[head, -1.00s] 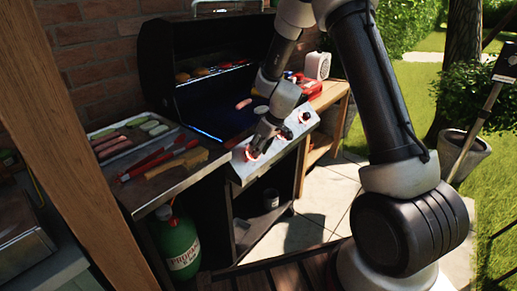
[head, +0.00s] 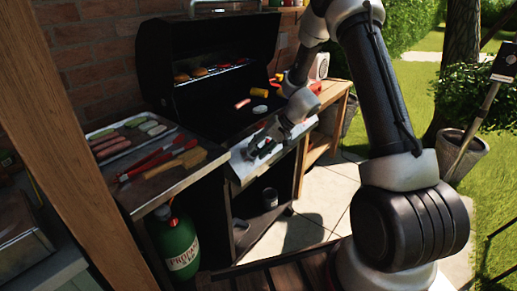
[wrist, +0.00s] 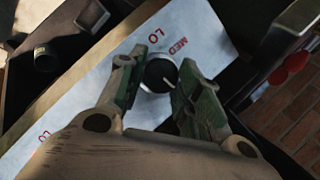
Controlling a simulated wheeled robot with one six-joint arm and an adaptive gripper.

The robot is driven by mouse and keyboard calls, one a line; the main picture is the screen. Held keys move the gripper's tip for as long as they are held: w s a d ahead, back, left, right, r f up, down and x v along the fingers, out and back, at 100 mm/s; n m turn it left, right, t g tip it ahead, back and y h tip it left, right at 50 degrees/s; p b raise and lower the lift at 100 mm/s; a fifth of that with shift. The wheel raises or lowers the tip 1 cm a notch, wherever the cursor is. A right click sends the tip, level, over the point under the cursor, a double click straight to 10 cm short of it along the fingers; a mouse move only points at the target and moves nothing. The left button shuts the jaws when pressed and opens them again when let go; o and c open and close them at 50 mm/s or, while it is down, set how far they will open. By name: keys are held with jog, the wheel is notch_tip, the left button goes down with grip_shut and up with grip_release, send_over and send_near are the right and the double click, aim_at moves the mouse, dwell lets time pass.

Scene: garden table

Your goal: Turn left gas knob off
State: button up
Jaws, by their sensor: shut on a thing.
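The grill's white control panel (head: 240,170) runs along the front of the black grill (head: 160,60). My gripper (head: 258,151) is at the left end of this panel, over the left gas knob. In the wrist view the black knob (wrist: 158,71) with a pale pointer line sits between the two green-padded fingers of my gripper (wrist: 156,80), which are shut on it. Red "LO" and "MED" marks show on the panel beside it. No red glow shows around the knob. My arm hides much of the panel's right part in the head view.
A steel side shelf (head: 150,195) holds a tray (head: 108,150) of sausages and vegetables, and red tongs (head: 150,160). A green propane tank (head: 177,245) stands below it. A wooden side table (head: 330,95) is to the right. Open paving lies in front.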

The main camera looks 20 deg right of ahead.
jog(key=shift+m, duration=0.6)
jog(key=shift+y, duration=0.3)
jog(key=o, duration=1)
jog(key=shift+o, duration=0.2)
jog(key=shift+d, duration=0.1)
jog(key=v, duration=1.2)
jog(key=shift+s, duration=0.2)
jog(key=shift+f+m, duration=0.15)
jog(key=shift+m, duration=0.15)
